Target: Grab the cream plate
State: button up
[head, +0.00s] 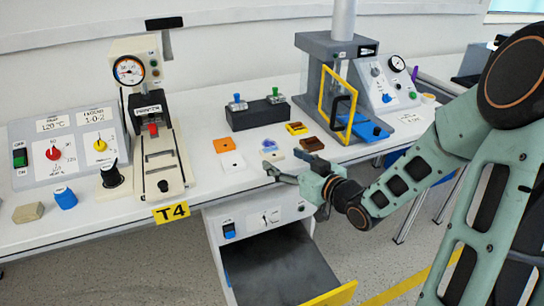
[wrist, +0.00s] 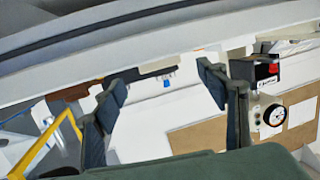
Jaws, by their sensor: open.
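A small cream plate (head: 272,155) lies flat on the white workbench, just beyond my gripper. A pale plate with a blue-purple patch (head: 269,145) lies directly behind it. A white plate (head: 231,161) lies to its left. My gripper (head: 286,166) is low over the front of the bench, close to the cream plate. Its fingers are spread apart with nothing held between them.
An orange plate (head: 227,143), a yellow piece (head: 296,128) and a brown piece (head: 312,143) lie nearby. A black box (head: 258,114) with two knobs stands behind. A yellow-framed machine (head: 338,95) is at the right. An open drawer (head: 275,270) juts out below.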

aim_at(273, 154)
jog(key=b+x, duration=0.1)
jog(key=x, duration=0.3)
jog(key=shift+w+a, duration=0.1)
jog(key=shift+w, duration=0.1)
jog(key=shift+c, duration=0.5)
jog(key=c, duration=1.2)
jog(key=shift+r, duration=0.15)
